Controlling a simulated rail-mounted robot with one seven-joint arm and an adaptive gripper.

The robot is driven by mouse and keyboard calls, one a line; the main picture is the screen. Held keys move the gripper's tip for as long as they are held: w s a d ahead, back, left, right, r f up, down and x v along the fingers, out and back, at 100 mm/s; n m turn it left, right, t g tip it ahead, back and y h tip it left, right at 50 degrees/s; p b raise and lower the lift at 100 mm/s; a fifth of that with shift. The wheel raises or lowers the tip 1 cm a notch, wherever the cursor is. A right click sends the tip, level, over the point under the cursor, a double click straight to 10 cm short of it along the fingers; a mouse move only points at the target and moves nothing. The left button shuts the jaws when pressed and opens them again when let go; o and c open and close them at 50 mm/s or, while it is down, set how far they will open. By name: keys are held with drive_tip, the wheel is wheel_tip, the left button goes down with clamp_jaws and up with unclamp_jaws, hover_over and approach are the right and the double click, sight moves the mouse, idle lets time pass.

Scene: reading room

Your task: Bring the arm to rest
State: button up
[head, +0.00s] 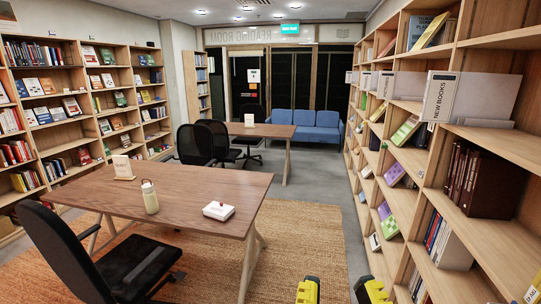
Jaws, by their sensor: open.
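My gripper (338,284) shows at the bottom edge of the head view, right of the middle. The rest of the gripper and my arm are below the picture. The fingers appear apart from the near table and from the right-hand shelves.
A wooden table (183,187) at left carries a bottle (150,197), a white box (218,211) and a small sign (122,167). A black chair (105,260) stands before it. Bookshelves (490,147) line the right. Carpeted floor (318,200) between is clear.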

wheel_tip(320, 180, up, 30)
drive_tip(key=p, duration=2.7)
wheel_tip(320, 180, down, 50)
drive_tip(key=b, duration=5)
